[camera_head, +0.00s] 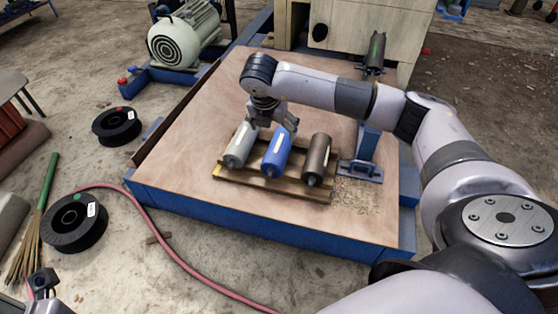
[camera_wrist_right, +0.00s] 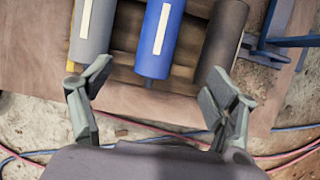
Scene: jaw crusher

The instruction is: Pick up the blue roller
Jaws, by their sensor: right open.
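The blue roller (camera_head: 276,153) lies on a low wooden rack (camera_head: 224,173), between a grey roller (camera_head: 241,145) and a dark brown roller (camera_head: 316,158). A white label runs along it. My right gripper (camera_head: 271,118) is over the far end of the rollers and hides part of the blue one. In the right wrist view the gripper (camera_wrist_right: 158,92) is open and empty, its fingers spread wide. The blue roller (camera_wrist_right: 158,45) shows beyond and between the fingertips there, apart from them. My left gripper's fingers do not show.
The rack stands on a wooden-topped platform with a blue edge (camera_head: 250,224). A blue metal stand (camera_head: 368,150) is right of the rack. A dark cylinder (camera_head: 375,53) stands behind. Black spools (camera_head: 75,222) and a red hose (camera_head: 165,245) lie on the floor.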

